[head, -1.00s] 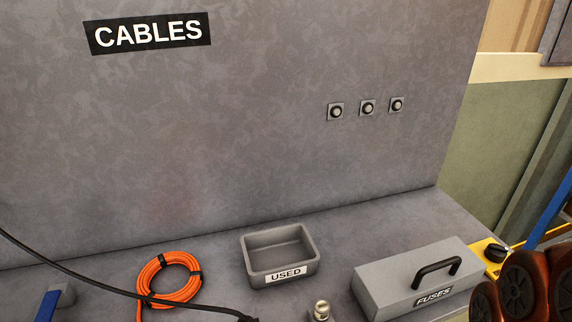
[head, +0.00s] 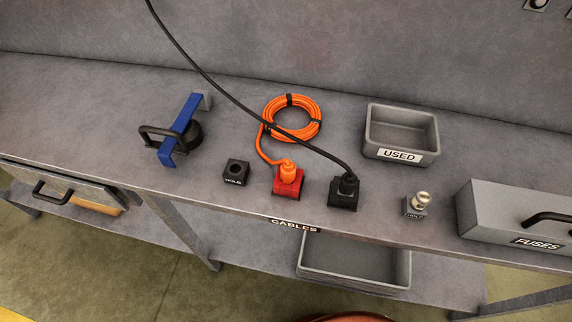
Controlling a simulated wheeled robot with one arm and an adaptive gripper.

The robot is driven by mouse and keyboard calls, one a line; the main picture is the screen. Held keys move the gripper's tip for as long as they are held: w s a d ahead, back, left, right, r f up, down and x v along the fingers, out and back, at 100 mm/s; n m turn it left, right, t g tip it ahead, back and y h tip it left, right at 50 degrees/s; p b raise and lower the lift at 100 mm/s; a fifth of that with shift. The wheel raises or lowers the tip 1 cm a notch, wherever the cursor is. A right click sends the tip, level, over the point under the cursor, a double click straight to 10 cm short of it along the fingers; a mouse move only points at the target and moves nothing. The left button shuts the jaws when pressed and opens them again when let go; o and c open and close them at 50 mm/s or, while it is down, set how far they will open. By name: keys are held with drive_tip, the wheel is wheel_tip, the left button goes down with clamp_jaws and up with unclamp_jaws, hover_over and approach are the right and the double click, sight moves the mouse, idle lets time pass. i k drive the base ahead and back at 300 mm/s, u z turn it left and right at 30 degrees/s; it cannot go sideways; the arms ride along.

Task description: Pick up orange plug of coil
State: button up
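The orange coil (head: 292,119) lies on the grey bench in the head view, bound with black ties. Its cable runs down to the orange plug (head: 287,170), which stands upright in a red block (head: 288,187) near the bench's front edge. My gripper is not in view.
A black plug (head: 347,185) sits in a black block to the right, its cable rising across the view behind the orange plug. A black HOLD block (head: 237,172) stands left. The USED bin (head: 402,132), FUSES box (head: 520,212) and blue-handled tool (head: 178,130) stand around on the bench (head: 80,110).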

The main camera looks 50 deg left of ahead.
sight(288, 173)
drive_tip(key=u, duration=2.25)
